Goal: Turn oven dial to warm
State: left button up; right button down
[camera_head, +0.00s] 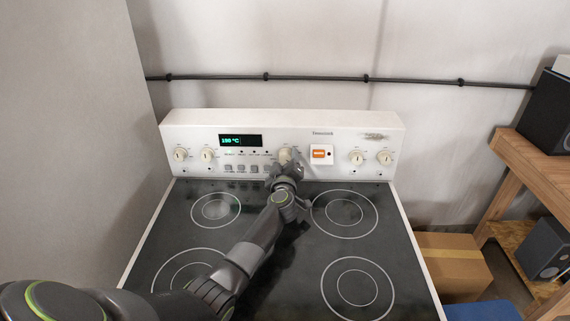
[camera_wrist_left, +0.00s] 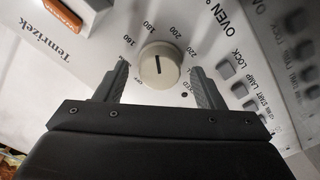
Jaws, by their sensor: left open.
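The oven dial (camera_wrist_left: 160,64) is a round cream knob with a dark pointer line, ringed by printed numbers such as 160, 180, 200 and 220 in the left wrist view. In the head view the dial (camera_head: 285,155) sits at the middle of the stove's white back panel (camera_head: 300,122), partly hidden by my gripper. My left gripper (camera_head: 287,168) is at the panel in front of it. In the left wrist view its fingers (camera_wrist_left: 160,85) are open, one on each side of the dial, with gaps visible. My right gripper does not show.
A green display (camera_head: 240,140) reads about 150 °C, with buttons below it. An orange switch (camera_head: 320,154) is just right of the dial. Other knobs (camera_head: 208,155) sit at both ends. The black cooktop (camera_head: 290,240) lies below my arm, clear of objects.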

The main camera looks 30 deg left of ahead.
pick_arm(q)
jog(key=shift+w+a, duration=0.1)
jog(key=shift+w, duration=0.05)
jog(key=c, duration=1)
